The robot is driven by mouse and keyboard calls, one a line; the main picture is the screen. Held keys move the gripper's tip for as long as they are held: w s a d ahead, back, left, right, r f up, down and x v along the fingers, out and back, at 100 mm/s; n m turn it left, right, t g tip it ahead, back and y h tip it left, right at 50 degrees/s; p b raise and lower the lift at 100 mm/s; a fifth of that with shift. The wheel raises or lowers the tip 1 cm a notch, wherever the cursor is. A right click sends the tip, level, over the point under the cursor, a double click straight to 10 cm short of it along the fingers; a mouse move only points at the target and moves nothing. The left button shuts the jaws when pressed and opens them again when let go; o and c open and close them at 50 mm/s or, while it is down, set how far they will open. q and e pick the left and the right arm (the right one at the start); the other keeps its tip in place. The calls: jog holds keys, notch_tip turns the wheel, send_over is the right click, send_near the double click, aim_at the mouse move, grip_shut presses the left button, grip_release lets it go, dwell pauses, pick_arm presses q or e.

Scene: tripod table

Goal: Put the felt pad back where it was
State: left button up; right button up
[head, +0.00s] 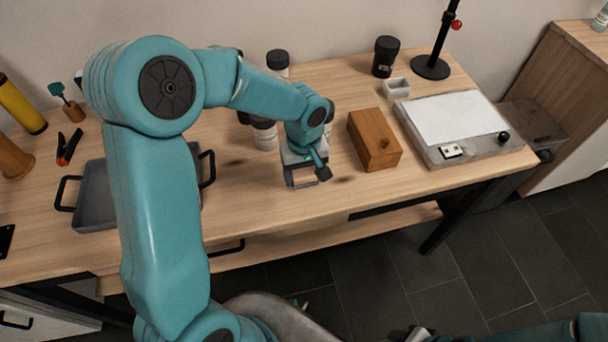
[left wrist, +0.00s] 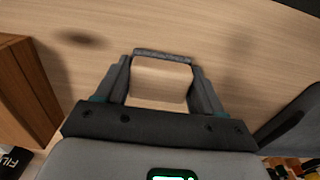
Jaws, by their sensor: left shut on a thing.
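A thin dark grey strip (left wrist: 163,55), which looks like the felt pad seen nearly edge-on, spans my left fingertips in the left wrist view. My left gripper (head: 307,182) is shut on it, above the bare table (head: 250,205) near its front edge, just left of a wooden box with a knob (head: 372,140). The box also shows at the left of the left wrist view (left wrist: 22,95). In the head view the pad is too small to make out clearly. Part of my right arm shows at the bottom right; its jaws cannot be made out.
Behind my gripper stand jars (head: 264,135). A grey tray with black handles (head: 95,195) is at the left, partly behind my arm. To the right are a small white container (head: 396,88), a flat grey device with a white top (head: 450,118), a black cup (head: 385,57) and a stand (head: 430,68).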

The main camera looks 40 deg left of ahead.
pick_arm(q)
jog(key=shift+f, duration=0.65)
jog(key=shift+r, duration=0.1)
jog(key=o, duration=0.6)
jog(key=shift+f, duration=0.25)
jog(key=o, duration=0.4)
jog(key=shift+r, duration=0.1)
